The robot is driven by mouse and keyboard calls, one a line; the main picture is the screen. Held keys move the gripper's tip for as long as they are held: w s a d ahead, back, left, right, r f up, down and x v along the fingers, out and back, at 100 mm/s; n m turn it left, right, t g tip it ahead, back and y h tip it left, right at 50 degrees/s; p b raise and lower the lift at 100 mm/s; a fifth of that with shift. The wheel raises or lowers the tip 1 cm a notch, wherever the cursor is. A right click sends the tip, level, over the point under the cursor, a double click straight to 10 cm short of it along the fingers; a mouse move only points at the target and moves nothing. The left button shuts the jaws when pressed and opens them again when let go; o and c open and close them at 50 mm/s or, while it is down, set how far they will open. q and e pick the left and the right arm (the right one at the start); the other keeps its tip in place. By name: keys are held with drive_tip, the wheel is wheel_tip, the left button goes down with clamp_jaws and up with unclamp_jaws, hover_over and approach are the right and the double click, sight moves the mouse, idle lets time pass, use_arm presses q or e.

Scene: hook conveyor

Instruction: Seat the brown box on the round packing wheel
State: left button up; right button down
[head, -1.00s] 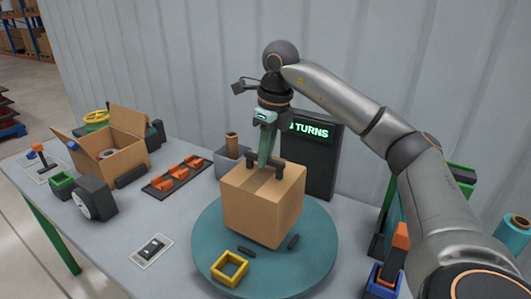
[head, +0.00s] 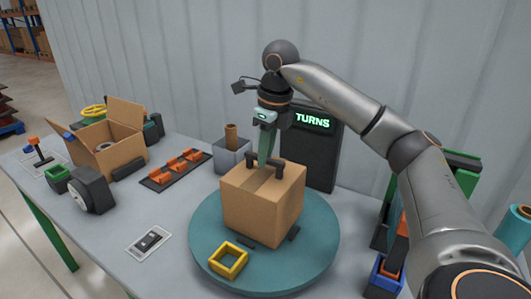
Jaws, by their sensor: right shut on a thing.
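The brown box (head: 258,207) is closed, with a tape strip and a dark handle (head: 279,171) on top. It is over the round teal packing wheel (head: 318,240), near its middle. I cannot tell if its underside touches the wheel. My right gripper (head: 266,160) points down at the handle and is shut on it; the fingertips are partly hidden behind the handle. Dark blocks (head: 246,242) show on the wheel at the box's front and right lower edges. My left gripper is not in view.
A yellow square frame (head: 229,260) lies on the wheel's front left. A dark screen (head: 312,121) reading TURNS stands behind. An open carton (head: 118,152), an orange-clip rack (head: 178,170) and a grey bin (head: 229,157) are to the left. A small card (head: 149,242) lies left of the wheel.

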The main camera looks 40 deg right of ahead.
drive_tip(key=shift+f+p, duration=0.3)
drive_tip(key=shift+p, duration=0.1)
idle(1.0)
drive_tip(key=shift+f, duration=0.1)
idle(0.5)
drive_tip(key=c, duration=0.9)
unclamp_jaws()
drive_tip(key=shift+o, duration=0.7)
drive_tip(key=shift+f, duration=0.15)
drive_tip(key=r, duration=0.5)
drive_tip(key=shift+s+r, duration=0.3)
drive_tip(key=shift+s, duration=0.05)
wheel_tip(320, 180, up, 7)
drive_tip(key=s+p, duration=0.1)
drive_tip(key=p, duration=0.2)
drive_tip(key=shift+d+p, duration=0.25)
drive_tip(key=shift+p, duration=0.15)
